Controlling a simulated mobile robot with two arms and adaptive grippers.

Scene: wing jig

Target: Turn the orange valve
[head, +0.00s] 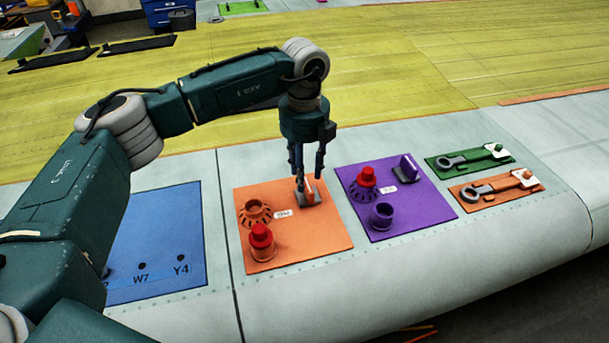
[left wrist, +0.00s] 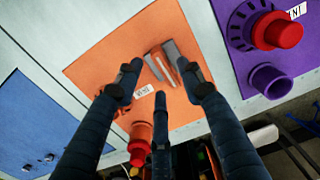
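The orange valve (head: 309,190) is an upright orange handle on a small grey base, at the back right of an orange panel (head: 325,238). My left gripper (head: 308,172) is pointed down right above the valve, with its fingers spread around the handle's top. In the left wrist view the valve handle (left wrist: 160,67) shows between and just beyond the two upper fingertips of the open gripper (left wrist: 160,85). Gaps show beside the handle, and I cannot tell whether any finger touches it. My right gripper is not in view.
The orange panel also holds a red-capped post (head: 261,238) and an orange ring socket (head: 257,211). A purple panel (head: 420,215) with a purple handle (head: 408,168) lies to the right. A blue panel (head: 185,225) lies to the left. Green and orange latch plates lie farther right.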

